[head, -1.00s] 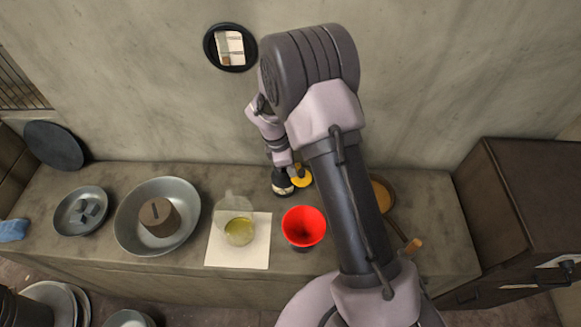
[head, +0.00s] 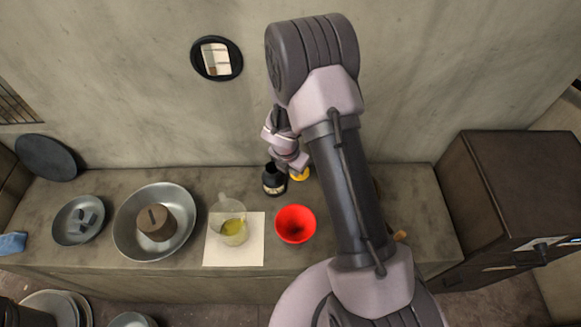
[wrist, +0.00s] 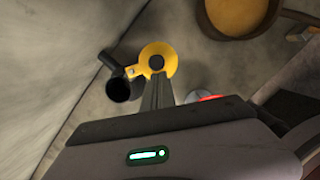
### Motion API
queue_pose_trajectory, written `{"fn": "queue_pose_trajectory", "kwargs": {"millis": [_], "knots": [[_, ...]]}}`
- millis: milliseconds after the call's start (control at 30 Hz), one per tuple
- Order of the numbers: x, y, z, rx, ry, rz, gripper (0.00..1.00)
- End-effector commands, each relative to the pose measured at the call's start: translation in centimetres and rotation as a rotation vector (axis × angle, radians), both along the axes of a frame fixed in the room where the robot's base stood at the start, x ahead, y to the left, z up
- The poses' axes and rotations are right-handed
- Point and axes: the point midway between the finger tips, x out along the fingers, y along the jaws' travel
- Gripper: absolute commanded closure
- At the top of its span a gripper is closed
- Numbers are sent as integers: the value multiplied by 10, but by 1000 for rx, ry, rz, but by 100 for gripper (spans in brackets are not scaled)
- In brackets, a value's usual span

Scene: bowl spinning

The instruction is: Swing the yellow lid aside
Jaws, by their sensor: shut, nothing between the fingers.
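The yellow lid (wrist: 146,52) is a round disc with a dark spot near its middle and a short arm toward a black bottle (wrist: 118,88). The bottle's dark mouth lies beside the lid, uncovered. In the head view the bottle (head: 273,184) stands upright near the wall, and the yellow lid (head: 302,175) shows just right of it, partly hidden by my wrist. My gripper (wrist: 158,78) is shut and empty, its fingertips over the lid's lower edge; I cannot tell whether they touch. In the head view the fingertips are hard to make out.
A clear jug with yellow liquid (head: 233,231) sits on a white sheet (head: 255,249). A metal basin (head: 133,247) is further left. A round pan (wrist: 243,35) lies right of the lid.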

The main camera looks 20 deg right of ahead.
Motion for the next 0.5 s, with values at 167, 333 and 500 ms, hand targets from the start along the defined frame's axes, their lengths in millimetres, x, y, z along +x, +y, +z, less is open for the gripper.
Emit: {"fn": "queue_pose_trajectory", "kwargs": {"millis": [167,333,500], "knots": [[1,-5,1,0,0,81,100],[1,-7,1,0,0,130,100],[2,-8,0,0,0,155,100]]}}
